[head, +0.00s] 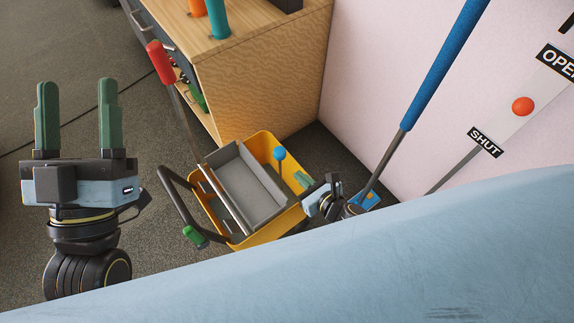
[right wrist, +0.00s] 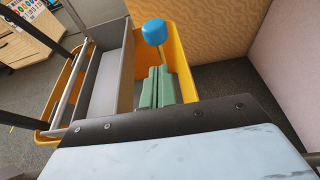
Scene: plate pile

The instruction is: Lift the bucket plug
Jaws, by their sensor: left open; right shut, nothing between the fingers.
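The yellow bucket (head: 262,236) stands on the floor, with a grey wringer tray (head: 245,188) in its left part. The plug's blue knob (head: 279,153) stands up on a thin stem at the bucket's right part; the stem's lower end is hidden. In the right wrist view the knob (right wrist: 154,31) shows just above my right fingertips. My right gripper (head: 303,179) is shut and empty, at the bucket's right edge, a little below and right of the knob, apart from it. My left gripper (head: 78,112) is open and empty, well left of the bucket, fingers pointing up.
A red-handled lever (head: 160,62) rises from the bucket's left side. A black bail with a green grip (head: 195,237) hangs at its front left. A wooden cabinet (head: 262,85) stands behind. A blue-handled pole (head: 440,68) leans by the pink wall (head: 360,70) at right.

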